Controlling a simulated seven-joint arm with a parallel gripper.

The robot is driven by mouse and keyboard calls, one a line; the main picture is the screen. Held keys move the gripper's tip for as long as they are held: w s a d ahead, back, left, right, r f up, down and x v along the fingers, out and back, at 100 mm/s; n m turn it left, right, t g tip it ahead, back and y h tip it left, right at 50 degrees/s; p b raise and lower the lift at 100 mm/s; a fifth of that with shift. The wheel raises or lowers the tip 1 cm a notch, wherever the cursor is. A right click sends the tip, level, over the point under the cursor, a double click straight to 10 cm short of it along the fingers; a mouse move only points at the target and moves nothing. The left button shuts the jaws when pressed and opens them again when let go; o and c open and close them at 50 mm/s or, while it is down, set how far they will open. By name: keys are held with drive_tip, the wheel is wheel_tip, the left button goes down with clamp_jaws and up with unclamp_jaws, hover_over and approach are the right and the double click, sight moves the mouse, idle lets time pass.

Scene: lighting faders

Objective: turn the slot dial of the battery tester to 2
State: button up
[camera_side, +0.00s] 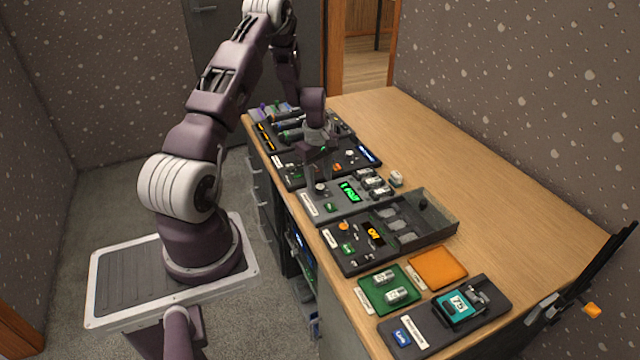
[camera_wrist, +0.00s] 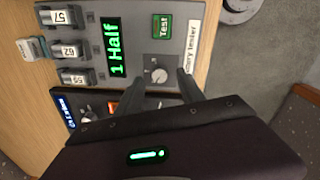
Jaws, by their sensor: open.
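The battery tester is a grey panel (camera_side: 325,203) in the middle of the row in the side view. Its green display (camera_wrist: 115,46) reads "1 Half". The slot dial (camera_wrist: 158,75) is a small light round knob near a green Test button (camera_wrist: 162,25); it also shows in the side view (camera_side: 320,187). My gripper (camera_wrist: 166,75) is open, with its two dark fingers on either side of the dial in the wrist view. Whether the fingers touch the dial cannot be told. Its height above the panel is unclear.
Several numbered batteries (camera_wrist: 72,50) sit in the tester's slots, with another (camera_wrist: 32,48) on the wood beside. A dark panel with an orange display (camera_side: 373,233) and clear-walled tray adjoins. Green (camera_side: 372,283) and orange (camera_side: 437,268) trays lie nearer. The counter's right side (camera_side: 500,190) is clear.

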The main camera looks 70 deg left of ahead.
sight(320, 189)
drive_tip(key=shift+w+f, duration=0.1)
drive_tip(key=shift+f, duration=1.15)
clamp_jaws()
drive_tip(key=shift+m, duration=0.3)
drive_tip(key=m, duration=0.5)
drive_tip(key=shift+m, duration=0.4)
drive_tip(key=m, duration=0.5)
drive_tip(key=shift+a+h, duration=0.1)
drive_tip(key=shift+h, duration=0.2)
drive_tip(key=shift+m, duration=0.3)
unclamp_jaws()
